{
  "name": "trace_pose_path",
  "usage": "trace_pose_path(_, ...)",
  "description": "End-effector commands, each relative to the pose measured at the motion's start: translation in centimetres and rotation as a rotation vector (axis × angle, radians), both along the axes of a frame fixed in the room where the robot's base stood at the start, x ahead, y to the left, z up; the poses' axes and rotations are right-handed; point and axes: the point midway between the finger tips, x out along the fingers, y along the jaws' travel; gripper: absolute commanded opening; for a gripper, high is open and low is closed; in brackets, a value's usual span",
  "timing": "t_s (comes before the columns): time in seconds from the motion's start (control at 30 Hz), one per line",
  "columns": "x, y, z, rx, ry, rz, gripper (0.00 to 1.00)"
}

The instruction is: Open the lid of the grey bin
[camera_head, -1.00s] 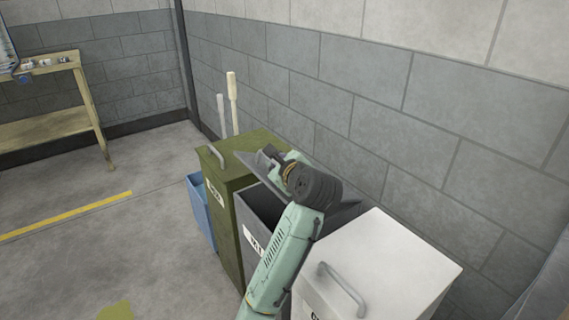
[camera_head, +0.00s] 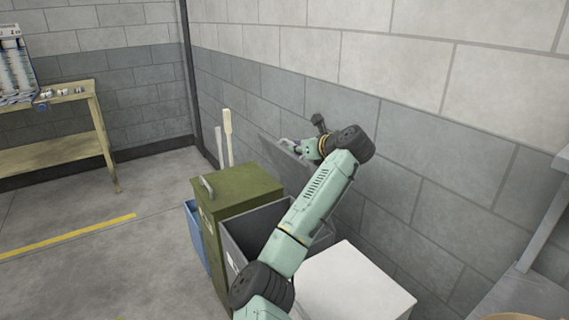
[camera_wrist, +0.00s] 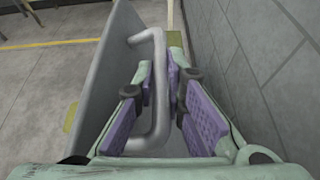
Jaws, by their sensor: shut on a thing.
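The grey bin (camera_head: 238,236) stands between a green bin and a white bin, with its top open and its inside showing. Its lid (camera_head: 273,147) is raised and stands steeply tilted near the wall. In the wrist view the lid (camera_wrist: 115,75) fills the left of centre, with its bent metal handle (camera_wrist: 160,100) between my fingers. My gripper (camera_head: 300,148) is at the raised lid in the head view. In the wrist view my gripper (camera_wrist: 160,88), with purple pads, is shut on the handle. My arm hides part of the bin's opening.
The green bin (camera_head: 240,190) is to the left with its lid down, and a blue bin (camera_head: 194,232) is beyond it. The white bin (camera_head: 355,285) is to the right. Two handles (camera_head: 228,135) lean behind the green bin. The block wall (camera_head: 420,150) is close behind.

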Motion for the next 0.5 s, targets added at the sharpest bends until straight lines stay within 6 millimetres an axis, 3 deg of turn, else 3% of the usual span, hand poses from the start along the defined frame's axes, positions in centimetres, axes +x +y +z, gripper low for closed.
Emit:
trace_pose_path(0.2, 2.2, -3.0, 1.1, 0.105, 0.069, -0.003, 0.00)
trace_pose_path(0.5, 3.8, -5.3, 1.3, 0.188, 0.130, -0.003, 0.00)
